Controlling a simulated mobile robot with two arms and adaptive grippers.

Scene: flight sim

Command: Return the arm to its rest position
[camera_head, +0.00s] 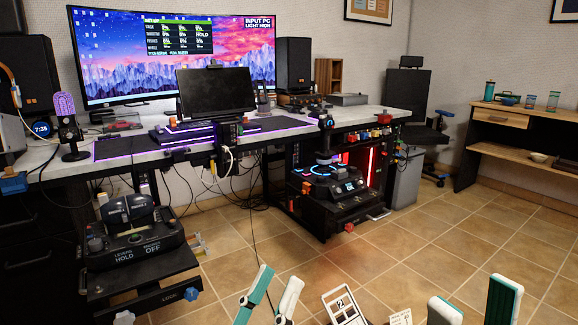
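My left gripper (280,276) is at the bottom centre of the head view, with teal and white fingers pointing up and a gap between them. It looks open and holds nothing that I can see. My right gripper (475,288) is at the bottom right, its two teal and white fingers wide apart and empty. Both appear in front of the tiled floor, clear of the desk. Most of both arms is out of the frame.
A desk (375,117) with a curved monitor (240,40) stands at the back. A lever unit (135,245) is at the left, and a black unit with glowing rings (330,187) is under the desk. A wooden side table (500,118) stands right. Tiled floor (440,235) is free.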

